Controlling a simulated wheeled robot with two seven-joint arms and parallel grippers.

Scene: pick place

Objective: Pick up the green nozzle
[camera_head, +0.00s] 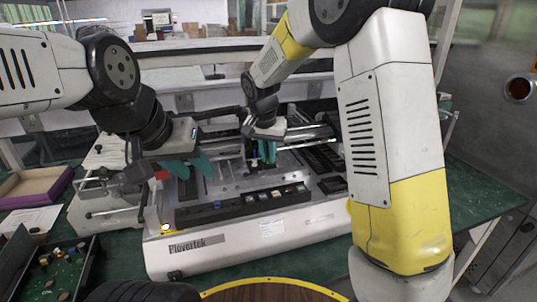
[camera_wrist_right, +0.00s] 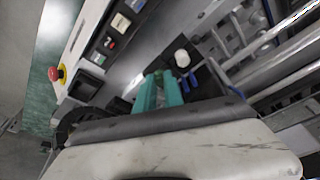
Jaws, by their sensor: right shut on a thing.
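My right gripper (camera_head: 266,154) is over the middle of the machine bed, its teal fingertips close together and pointing down. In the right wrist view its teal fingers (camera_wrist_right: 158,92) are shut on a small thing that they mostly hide. I cannot make out the green nozzle's own shape or colour apart from the teal fingers. My left gripper (camera_head: 190,168) is open and empty, with its teal fingers spread above the left part of the machine.
The white Plovertek machine (camera_head: 225,250) stands on a green table (camera_head: 478,195). A dark strip with small parts (camera_head: 245,202) runs along its front. The wrist view shows a white round part (camera_wrist_right: 181,57), blue parts (camera_wrist_right: 188,79) and a red button (camera_wrist_right: 55,73). A parts tray (camera_head: 50,275) lies front left.

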